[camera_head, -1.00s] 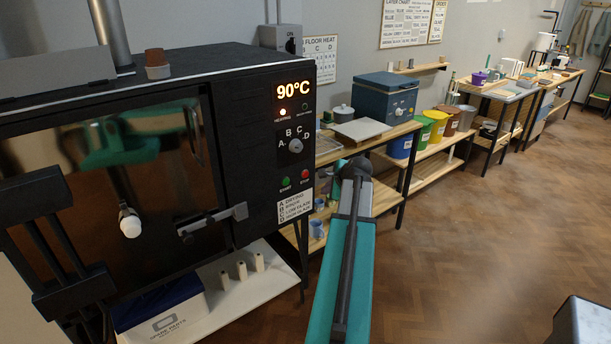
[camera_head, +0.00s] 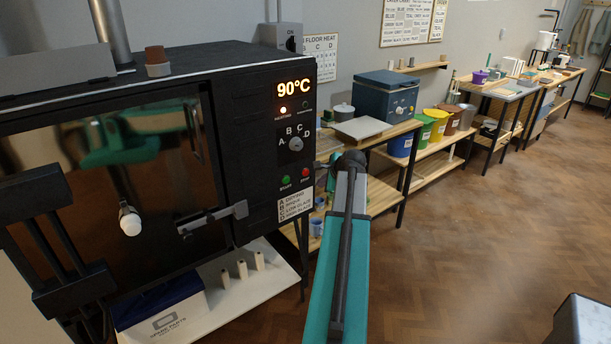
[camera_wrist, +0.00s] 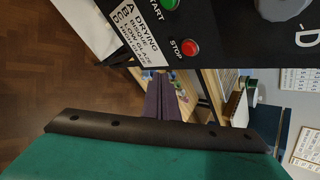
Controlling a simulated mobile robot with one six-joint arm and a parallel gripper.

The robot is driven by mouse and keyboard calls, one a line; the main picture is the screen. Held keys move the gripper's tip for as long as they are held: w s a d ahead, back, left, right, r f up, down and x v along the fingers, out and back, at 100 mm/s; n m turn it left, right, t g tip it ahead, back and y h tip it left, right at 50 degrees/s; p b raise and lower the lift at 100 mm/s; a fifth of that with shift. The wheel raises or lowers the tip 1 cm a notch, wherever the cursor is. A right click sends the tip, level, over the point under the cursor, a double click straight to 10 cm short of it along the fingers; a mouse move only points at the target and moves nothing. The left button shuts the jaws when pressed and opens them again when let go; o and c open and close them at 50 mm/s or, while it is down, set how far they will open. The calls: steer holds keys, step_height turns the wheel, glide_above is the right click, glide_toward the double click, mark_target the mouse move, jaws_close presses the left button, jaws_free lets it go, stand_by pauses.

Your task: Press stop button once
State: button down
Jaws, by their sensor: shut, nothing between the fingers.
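The red stop button (camera_head: 305,173) is on the black front panel of the kiln, at the lower right beside the green start button (camera_head: 286,179). In the wrist view the stop button (camera_wrist: 190,47) is at upper centre, with its "STOP" label beside it. My gripper (camera_wrist: 160,78) shows in the wrist view as dark narrow fingers, shut and empty. Its tips appear below and left of the stop button in the picture, apart from it. In the head view my arm reaches up just right of the panel, and the fingers cannot be made out.
The kiln display (camera_head: 293,88) reads 90°C with a lit lamp under it. A dial (camera_head: 296,144) marked A to D sits above the buttons. The kiln door handle (camera_head: 212,218) sticks out at left. A wooden workbench (camera_head: 385,137) stands behind my arm.

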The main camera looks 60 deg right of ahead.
steer(key=shift+w+d, duration=0.3)
steer(key=shift+w, duration=0.6)
steer(key=shift+w+d, duration=0.3)
steer(key=shift+w, duration=0.55)
steer(key=shift+w+d, duration=0.3)
steer(key=shift+w, duration=0.6)
steer(key=shift+w+d+p, duration=0.3)
steer(key=shift+w+p, duration=0.15)
steer(key=shift+w, duration=0.35)
stand_by(1.2)
steer(key=shift+s+a, duration=0.1)
steer(key=shift+s, duration=0.1)
steer(key=shift+s+a, duration=0.2)
steer(key=shift+s, duration=0.45)
steer(key=shift+s, duration=0.1)
stand_by(0.3)
steer(key=shift+s+a+p, duration=0.15)
steer(key=shift+s+a, duration=0.1)
steer(key=shift+s, duration=0.5)
steer(key=shift+s+a+p, duration=0.15)
steer(key=shift+s+a, duration=0.15)
steer(key=shift+s, duration=0.5)
steer(key=shift+s+a+p, duration=0.15)
steer(key=shift+s+a, duration=0.1)
steer(key=shift+s, duration=0.5)
